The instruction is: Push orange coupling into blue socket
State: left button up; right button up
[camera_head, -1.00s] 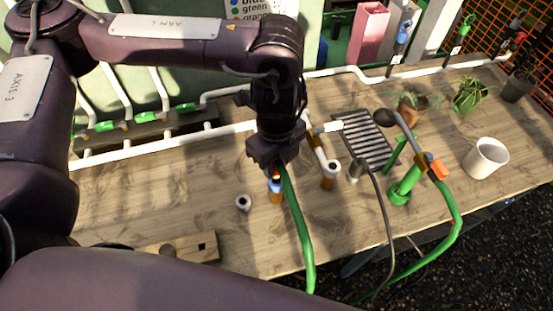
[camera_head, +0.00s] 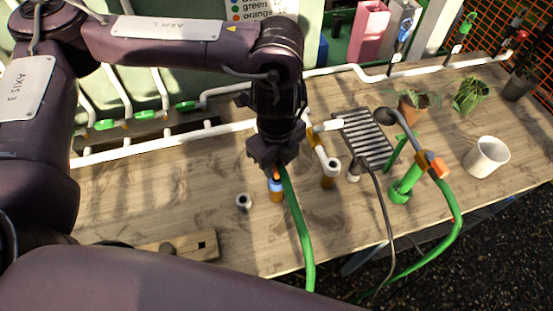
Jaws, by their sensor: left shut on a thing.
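The blue socket (camera_head: 276,184) stands upright on the table on a brownish-orange base, directly below my left gripper (camera_head: 275,168). My left gripper points down and is shut on the orange coupling (camera_head: 277,175), of which only a small bit shows between the dark fingers and the socket. The coupling is right at the top of the socket. I cannot tell how deep it sits, as the fingers hide most of it. A green hose (camera_head: 299,232) runs from the gripper down over the table's front edge. My right gripper is not in view.
A white-topped brown fitting (camera_head: 330,174), a black grate (camera_head: 368,138), a green stand (camera_head: 403,187) and a white mug (camera_head: 487,157) are to the right. A wooden block (camera_head: 190,246) lies at the front left.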

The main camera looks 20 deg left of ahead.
pick_arm(q)
jog(key=shift+f, duration=0.35)
jog(key=shift+f+b, duration=0.35)
jog(key=shift+b, duration=0.05)
jog(key=shift+f, duration=0.45)
dwell(0.4)
jog(key=shift+f+b, duration=0.4)
jog(key=shift+f, duration=0.2)
dwell(0.7)
jog(key=o, duration=1.1)
jog(key=shift+c, duration=0.2)
jog(key=shift+r, duration=0.1)
notch_tip(320, 180, up, 8)
jog(key=shift+f, duration=0.15)
